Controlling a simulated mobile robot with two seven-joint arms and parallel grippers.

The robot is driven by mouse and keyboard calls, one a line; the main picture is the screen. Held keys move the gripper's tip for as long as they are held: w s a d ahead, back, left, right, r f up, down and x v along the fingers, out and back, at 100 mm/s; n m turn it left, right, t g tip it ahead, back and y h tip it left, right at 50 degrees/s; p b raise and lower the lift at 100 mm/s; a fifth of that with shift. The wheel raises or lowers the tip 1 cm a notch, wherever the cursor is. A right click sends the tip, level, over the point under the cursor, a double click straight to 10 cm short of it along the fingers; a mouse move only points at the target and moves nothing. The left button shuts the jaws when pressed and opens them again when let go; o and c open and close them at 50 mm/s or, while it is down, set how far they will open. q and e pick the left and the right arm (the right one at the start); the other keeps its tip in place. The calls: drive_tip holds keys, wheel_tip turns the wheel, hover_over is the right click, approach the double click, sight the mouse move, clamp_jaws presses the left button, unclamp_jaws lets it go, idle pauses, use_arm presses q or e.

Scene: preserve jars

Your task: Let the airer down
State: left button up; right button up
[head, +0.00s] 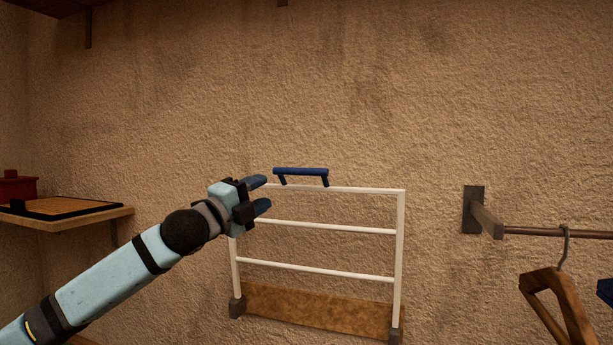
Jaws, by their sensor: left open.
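The airer (325,228) is a white rack with several bars, standing upright against the wall in the head view. Dark feet hold its lower ends at a brown board (310,307). A blue handle (301,171) sits on its top bar. My left gripper (264,195) is open and empty at the airer's upper left corner, its fingers pointing right. It is left of the blue handle and apart from it in the picture. It hides the upper left corner of the frame. My right gripper is not in view.
A wooden shelf (70,220) at the left bears a black-rimmed board (62,208) and a red box (17,188). At the right, a rail (555,232) on a wall bracket (474,210) carries a wooden hanger (560,300). The wall above the airer is clear.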

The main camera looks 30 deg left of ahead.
sight(298, 173)
use_arm(q)
drive_tip(key=p+x, duration=0.2)
drive_tip(key=x, duration=1)
drive_tip(key=shift+w+d, duration=0.15)
drive_tip(key=shift+w, duration=0.15)
clamp_jaws()
